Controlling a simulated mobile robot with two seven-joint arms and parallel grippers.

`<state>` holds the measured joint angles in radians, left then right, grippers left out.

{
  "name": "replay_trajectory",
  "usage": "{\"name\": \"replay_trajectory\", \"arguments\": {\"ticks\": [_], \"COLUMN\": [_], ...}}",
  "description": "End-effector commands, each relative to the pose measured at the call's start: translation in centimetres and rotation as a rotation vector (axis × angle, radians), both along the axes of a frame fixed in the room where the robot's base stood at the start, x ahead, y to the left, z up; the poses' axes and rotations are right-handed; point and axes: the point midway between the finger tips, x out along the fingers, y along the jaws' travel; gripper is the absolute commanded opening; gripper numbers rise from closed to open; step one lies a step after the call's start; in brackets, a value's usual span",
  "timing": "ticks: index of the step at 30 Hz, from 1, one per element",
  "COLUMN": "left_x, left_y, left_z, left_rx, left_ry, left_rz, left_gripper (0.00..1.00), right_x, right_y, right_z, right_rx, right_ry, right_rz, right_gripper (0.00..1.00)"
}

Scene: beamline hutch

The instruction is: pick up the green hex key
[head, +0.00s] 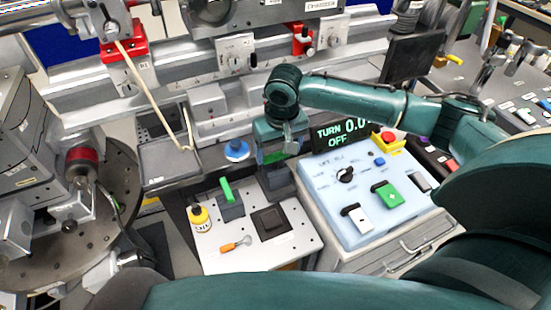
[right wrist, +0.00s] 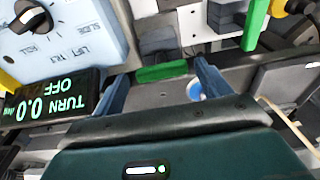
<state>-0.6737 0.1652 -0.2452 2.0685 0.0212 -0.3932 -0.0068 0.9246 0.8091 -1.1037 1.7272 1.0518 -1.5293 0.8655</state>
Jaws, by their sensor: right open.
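A short green piece (head: 275,157) is beside the top of a grey post, just under my right gripper (head: 277,149). In the right wrist view this short green piece (right wrist: 162,72) appears between the two open fingers (right wrist: 162,75); contact cannot be told. My right gripper seems empty. My left gripper is not in view.
The white board (head: 225,262) also carries a yellow bottle (head: 200,220), an orange screwdriver (head: 236,245) and a black square block (head: 270,221). A blue-white control box (head: 335,215) and a lit display (head: 342,130) are close right.

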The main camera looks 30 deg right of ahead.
Motion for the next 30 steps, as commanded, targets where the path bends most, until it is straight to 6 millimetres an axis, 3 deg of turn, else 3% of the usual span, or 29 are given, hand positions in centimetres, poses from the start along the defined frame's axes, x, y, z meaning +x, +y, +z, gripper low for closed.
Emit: {"name": "replay_trajectory", "arguments": {"ticks": [5,13,22,30], "left_x": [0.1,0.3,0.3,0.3], "left_y": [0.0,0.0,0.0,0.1], "left_z": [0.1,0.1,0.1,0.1], "left_rx": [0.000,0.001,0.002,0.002], "left_ry": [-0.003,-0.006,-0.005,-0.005], "left_rz": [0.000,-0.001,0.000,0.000], "left_gripper": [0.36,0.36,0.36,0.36], "right_x": [0.4,1.5,1.5,1.5], "right_y": [0.0,-0.1,-0.1,-0.1], "right_z": [-1.2,-4.9,-5.5,-5.5], "right_rx": [-0.001,0.000,0.000,0.000], "right_ry": [0.000,0.000,-0.002,-0.002], "right_rz": [0.000,0.001,0.002,0.002], "right_gripper": [0.76,0.76,0.76,0.56]}}
